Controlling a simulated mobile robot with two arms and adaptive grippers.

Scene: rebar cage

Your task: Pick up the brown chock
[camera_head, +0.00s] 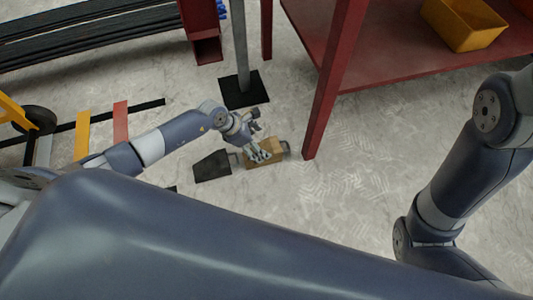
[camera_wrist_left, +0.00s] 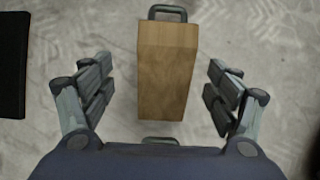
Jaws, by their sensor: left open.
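The brown chock (camera_head: 267,150) is a wooden block with dark handles at its two ends, lying on the floor near the foot of the red table leg. In the left wrist view the chock (camera_wrist_left: 167,68) sits between the two fingers of my left gripper (camera_wrist_left: 157,90), with a gap on each side. In the head view my left gripper (camera_head: 259,150) is over the chock and hides part of it. It is open and empty. My right gripper is not in view; only my right arm shows at the right.
A black chock (camera_head: 211,165) lies just left of the brown one. A grey post on a black base plate (camera_head: 244,90) stands behind. A red table (camera_head: 420,65) with a yellow bin (camera_head: 464,22) is at the right. The floor to the right of the chock is clear.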

